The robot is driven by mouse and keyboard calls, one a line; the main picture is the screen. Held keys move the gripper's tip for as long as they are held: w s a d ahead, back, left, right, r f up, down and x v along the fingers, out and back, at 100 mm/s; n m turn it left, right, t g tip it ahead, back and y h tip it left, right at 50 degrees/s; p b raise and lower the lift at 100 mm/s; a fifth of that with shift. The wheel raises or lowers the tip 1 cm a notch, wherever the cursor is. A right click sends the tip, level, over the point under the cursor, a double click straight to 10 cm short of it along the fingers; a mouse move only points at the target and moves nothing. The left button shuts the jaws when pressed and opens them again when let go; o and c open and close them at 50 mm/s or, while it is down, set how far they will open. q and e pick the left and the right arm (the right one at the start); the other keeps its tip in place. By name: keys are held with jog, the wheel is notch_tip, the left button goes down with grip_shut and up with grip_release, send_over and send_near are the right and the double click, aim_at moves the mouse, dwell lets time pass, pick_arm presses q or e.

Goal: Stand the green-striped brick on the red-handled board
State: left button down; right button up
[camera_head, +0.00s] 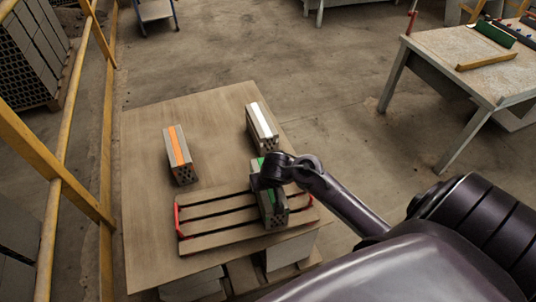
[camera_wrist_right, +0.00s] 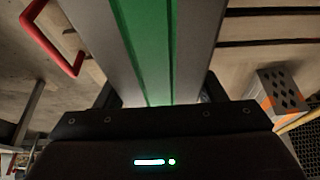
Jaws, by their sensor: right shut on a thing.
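The green-striped brick (camera_head: 273,213) is a grey hollow brick with holes in its end face, upright at the right part of the red-handled board (camera_head: 207,240). I cannot tell whether it touches the board or hangs just above it. The board is slatted, with a red handle at its left end and another, partly hidden, at its right end. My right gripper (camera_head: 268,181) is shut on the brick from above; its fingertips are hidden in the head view. In the right wrist view, the green-striped brick (camera_wrist_right: 150,45) fills the jaws (camera_wrist_right: 160,95). My left gripper is not in view.
An orange-striped brick (camera_head: 180,154) and a white-striped brick (camera_head: 262,127) stand on the wooden table (camera_head: 145,215) behind the board. Bare tabletop lies between and around them. A yellow railing (camera_head: 60,150) runs along the left. Another table (camera_head: 480,70) stands at the back right.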

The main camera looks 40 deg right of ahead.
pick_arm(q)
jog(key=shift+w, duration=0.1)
pick_arm(e)
jog(key=o, duration=1.7)
jog(key=shift+f, duration=0.1)
jog(key=p+v, duration=0.2)
jog(key=v, duration=0.3)
jog(key=shift+r, duration=0.3)
jog(key=p+v, duration=0.2)
jog(key=v, duration=0.4)
jog(key=shift+s+a+r, duration=0.1)
jog(key=shift+s+r, duration=0.15)
jog(key=shift+r, duration=0.05)
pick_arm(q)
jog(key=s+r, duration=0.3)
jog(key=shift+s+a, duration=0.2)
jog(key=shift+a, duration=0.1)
pick_arm(e)
jog(key=shift+s, duration=0.1)
